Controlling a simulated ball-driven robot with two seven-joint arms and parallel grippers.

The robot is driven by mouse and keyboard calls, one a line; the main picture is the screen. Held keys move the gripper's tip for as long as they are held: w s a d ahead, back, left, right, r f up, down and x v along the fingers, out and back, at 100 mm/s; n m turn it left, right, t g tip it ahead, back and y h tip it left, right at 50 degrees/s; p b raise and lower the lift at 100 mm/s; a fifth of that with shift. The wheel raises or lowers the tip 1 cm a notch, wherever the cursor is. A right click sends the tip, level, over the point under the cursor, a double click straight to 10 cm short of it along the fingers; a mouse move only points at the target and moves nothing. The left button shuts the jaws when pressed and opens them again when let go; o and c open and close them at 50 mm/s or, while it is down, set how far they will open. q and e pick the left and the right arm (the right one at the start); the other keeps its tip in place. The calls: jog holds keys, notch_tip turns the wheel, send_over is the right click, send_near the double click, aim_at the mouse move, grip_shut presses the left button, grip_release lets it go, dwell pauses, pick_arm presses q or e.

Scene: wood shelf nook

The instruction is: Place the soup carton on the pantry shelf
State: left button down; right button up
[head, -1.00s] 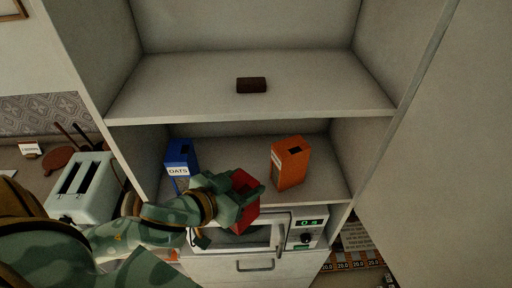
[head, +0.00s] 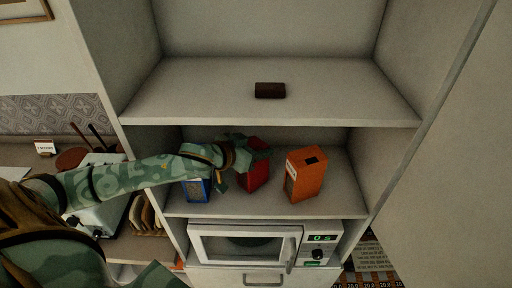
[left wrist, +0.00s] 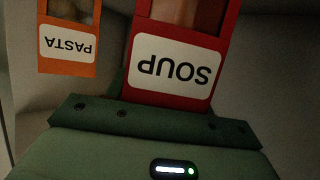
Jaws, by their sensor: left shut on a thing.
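The red soup carton (head: 254,178) is on the lower shelf level, between the blue oats carton and the orange pasta carton. My left gripper (head: 246,156) is shut on its upper part and hides some of it. In the left wrist view the soup carton (left wrist: 176,62) shows its SOUP label upside down, close against the green gripper (left wrist: 165,115). The pantry shelf (head: 230,209) is the lower board above the microwave. I cannot tell whether the carton's base touches it. My right gripper is not in view.
The orange pasta carton (head: 305,174) stands just right of the soup, and also shows in the left wrist view (left wrist: 68,42). The blue oats carton (head: 196,189) stands left, partly behind my arm. A dark brown block (head: 270,90) lies on the upper shelf. The microwave (head: 246,243) is below.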

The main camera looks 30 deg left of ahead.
pick_arm(q)
jog(key=shift+s+f, duration=0.1)
jog(key=shift+f, duration=0.05)
jog(key=c, duration=0.6)
grip_release()
jog(key=shift+f, duration=0.1)
jog(key=shift+s, duration=0.1)
jog(key=v, duration=1.2)
